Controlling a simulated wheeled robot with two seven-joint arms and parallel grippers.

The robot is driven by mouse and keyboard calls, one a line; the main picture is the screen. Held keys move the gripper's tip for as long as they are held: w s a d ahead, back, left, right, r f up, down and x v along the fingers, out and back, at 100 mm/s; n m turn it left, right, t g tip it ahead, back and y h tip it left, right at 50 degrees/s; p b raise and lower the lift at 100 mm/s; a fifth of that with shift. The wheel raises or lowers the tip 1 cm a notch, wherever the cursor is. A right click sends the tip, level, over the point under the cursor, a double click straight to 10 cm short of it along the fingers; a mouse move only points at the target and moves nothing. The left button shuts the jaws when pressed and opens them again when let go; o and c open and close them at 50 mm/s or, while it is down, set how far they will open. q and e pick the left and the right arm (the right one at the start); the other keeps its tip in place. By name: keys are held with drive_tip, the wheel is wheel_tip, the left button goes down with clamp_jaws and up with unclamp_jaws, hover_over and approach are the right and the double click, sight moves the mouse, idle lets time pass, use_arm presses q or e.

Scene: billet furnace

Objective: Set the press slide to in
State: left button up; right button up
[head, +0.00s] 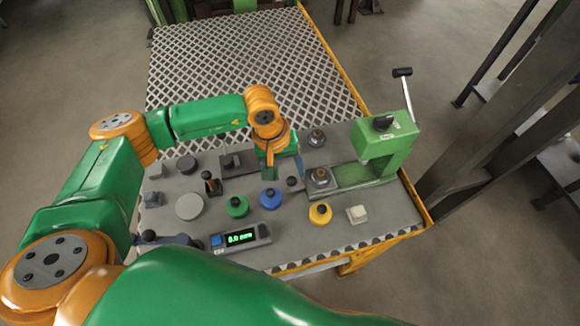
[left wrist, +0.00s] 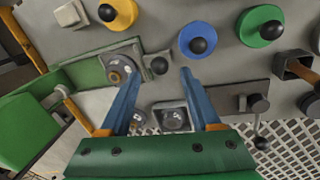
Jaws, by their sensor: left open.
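The green press (head: 385,140) stands at the right of the table, its lever raised. Its slide (head: 319,179), a grey plate with a round metal part on it, lies at the left end of the green base, out from under the press head. A dark knob (head: 291,181) sticks out at the slide's left end. In the left wrist view the slide (left wrist: 117,72) and its knob (left wrist: 159,66) show near the fingertips. My left gripper (head: 284,172) points down with its blue fingers open. In the wrist view (left wrist: 161,72) the knob appears between the fingertips; contact cannot be told.
Blue (head: 270,198), green (head: 236,206) and yellow (head: 320,212) round bases with dark knobs stand in front of the gripper. A display box (head: 240,238) sits at the front edge. A small metal fixture (head: 316,138) stands behind the slide. The mesh surface (head: 240,60) behind is clear.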

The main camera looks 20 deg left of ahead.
sight(291, 179)
use_arm(q)
drive_tip(key=shift+s+d+f, duration=0.1)
drive_tip(key=shift+d+f, duration=0.1)
drive_tip(key=shift+f, duration=0.4)
drive_tip(key=shift+s+d+f, duration=0.1)
drive_tip(key=shift+d+f, duration=0.05)
drive_tip(key=shift+f, duration=0.45)
drive_tip(key=shift+w+f, duration=0.35)
drive_tip(key=shift+f, duration=0.15)
drive_tip(key=shift+s+r, duration=0.1)
clamp_jaws()
